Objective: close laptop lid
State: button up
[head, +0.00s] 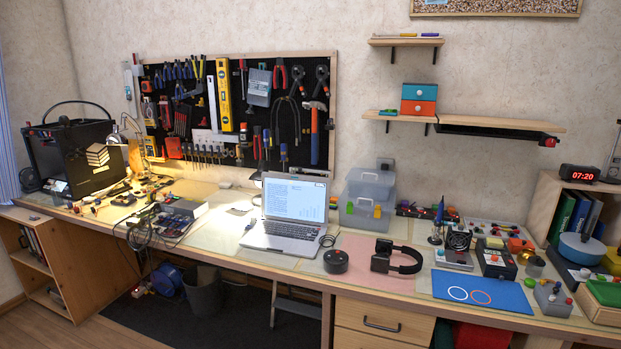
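The laptop (288,217) stands open on the workbench, near the middle of the head view. Its lid (295,199) is raised and leans slightly back, and its lit screen shows text and a small chart. The keyboard base (281,236) lies flat, close to the bench's front edge. A dark cable coils just right of the base. My gripper and arm do not show in this view.
A pegboard (240,112) with tools hangs behind. Electronics and cables (168,218) crowd the left; a blue mat (481,291) lies right.

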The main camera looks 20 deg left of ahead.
aim_at(303, 199)
jog(key=i+j, duration=0.2)
jog(key=j, duration=0.2)
jog(key=i+j, duration=0.2)
jog(key=j, duration=0.15)
jog(key=i+j, duration=0.15)
jog(key=j, duration=0.25)
